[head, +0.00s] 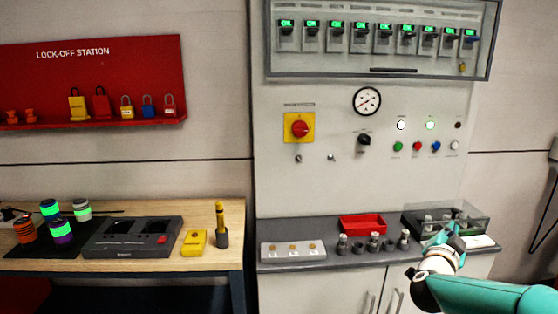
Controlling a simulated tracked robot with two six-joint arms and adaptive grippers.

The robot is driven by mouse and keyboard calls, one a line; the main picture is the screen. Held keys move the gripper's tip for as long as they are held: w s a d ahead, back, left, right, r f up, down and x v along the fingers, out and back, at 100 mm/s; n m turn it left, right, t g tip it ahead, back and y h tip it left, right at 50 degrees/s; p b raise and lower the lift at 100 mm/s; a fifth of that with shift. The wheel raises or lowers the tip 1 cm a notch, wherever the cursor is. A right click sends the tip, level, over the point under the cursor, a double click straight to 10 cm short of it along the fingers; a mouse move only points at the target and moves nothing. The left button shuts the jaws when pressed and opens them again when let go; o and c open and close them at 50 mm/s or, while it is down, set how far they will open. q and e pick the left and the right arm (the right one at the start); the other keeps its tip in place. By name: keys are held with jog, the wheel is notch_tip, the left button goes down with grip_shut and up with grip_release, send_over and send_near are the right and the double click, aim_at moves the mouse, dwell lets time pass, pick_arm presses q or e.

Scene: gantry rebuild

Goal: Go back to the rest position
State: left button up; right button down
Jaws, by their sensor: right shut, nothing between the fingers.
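My right gripper (447,233) is shut and empty. It shows at the right end of the grey counter (300,262), in front of the clear-lidded box (473,222). Its teal arm comes in from the lower right corner. The fingers are small in the picture and partly overlap the box behind them. My left gripper and arm are not in view.
A red tray (362,225), several grey fittings and a white block (292,252) stand on the counter. The control panel (330,185) rises behind. A wooden bench (215,215) at left holds a black dock (132,238) and a yellow meter (194,243).

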jog(key=a+f+n+g+y, duration=0.1)
jog(key=a+f+n+y, duration=0.15)
jog(key=f, duration=0.55)
jog(key=a+f+n+y, duration=0.2)
jog(key=a+f, duration=0.1)
jog(key=f, duration=0.5)
jog(key=s+a+f+n+g+y, duration=0.1)
jog(key=s+a+f+y, duration=0.1)
jog(key=s+a+f, duration=0.3)
jog(key=s+a+f+n+g+y+p, duration=0.1)
jog(key=s+a+f+n+g+y, duration=0.15)
jog(key=f, duration=0.55)
jog(key=s+a+f+g+y, duration=0.1)
jog(key=s+a+f, duration=0.25)
jog(key=f, duration=0.25)
jog(key=s+a+f+n+g+y, duration=0.1)
jog(key=s+a+f+g, duration=0.1)
jog(key=s, duration=0.6)
jog(key=s+a+f+n+g+y, duration=0.1)
jog(key=s+a+f+g+y, duration=0.1)
jog(key=s+a, duration=0.4)
jog(key=s+a+f+n+g+y, duration=0.2)
jog(key=s+a+f+g, duration=0.2)
jog(key=s, duration=0.7)
jog(key=shift+f, duration=0.3)
jog(key=shift+s, duration=0.15)
